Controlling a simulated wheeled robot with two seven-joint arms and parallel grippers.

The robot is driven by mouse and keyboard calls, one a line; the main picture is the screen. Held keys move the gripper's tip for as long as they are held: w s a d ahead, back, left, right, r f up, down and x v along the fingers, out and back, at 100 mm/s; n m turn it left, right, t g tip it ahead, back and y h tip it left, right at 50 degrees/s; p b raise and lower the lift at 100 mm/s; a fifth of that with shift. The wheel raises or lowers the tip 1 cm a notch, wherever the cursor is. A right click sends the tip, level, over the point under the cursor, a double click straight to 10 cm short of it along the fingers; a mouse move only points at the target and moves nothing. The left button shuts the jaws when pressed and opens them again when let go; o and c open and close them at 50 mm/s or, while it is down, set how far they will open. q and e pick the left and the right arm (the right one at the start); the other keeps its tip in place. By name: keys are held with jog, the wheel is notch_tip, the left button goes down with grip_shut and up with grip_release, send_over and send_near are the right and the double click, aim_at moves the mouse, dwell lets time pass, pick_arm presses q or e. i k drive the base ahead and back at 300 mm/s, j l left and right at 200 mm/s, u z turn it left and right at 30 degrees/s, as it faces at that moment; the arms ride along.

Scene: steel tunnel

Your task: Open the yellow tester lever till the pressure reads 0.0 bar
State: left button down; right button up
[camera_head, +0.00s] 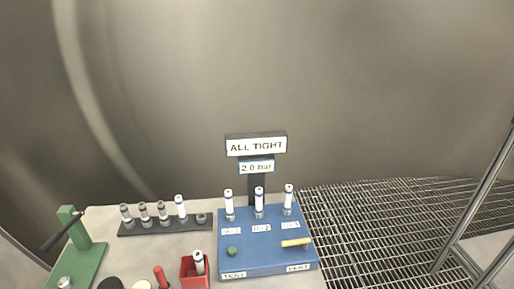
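The blue tester (265,262) stands on the table at the lower middle. Its yellow lever (296,242) lies nearly level at the right of its top, above the VENT label (299,267). The display (256,167) reads 2.0 bar, and the sign (256,146) above it reads ALL TIGHT. Three white-and-grey cartridges stand upright in the tester, at left (229,204), middle (259,202) and right (288,199). A green knob (232,251) sits at left above the TEST label (233,275). Neither gripper shows in the head view.
A dark rack (166,227) holding several cylinders stands left of the tester. A red bin (195,274) with a cartridge is in front of it. A green press (76,252) stands far left. Metal grating (380,230) and a rail (474,200) are at right.

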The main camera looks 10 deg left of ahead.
aim_at(305, 242)
jog(key=i+u, duration=0.15)
jog(key=u, duration=0.35)
jog(key=i+u, duration=0.2)
jog(key=u, duration=0.3)
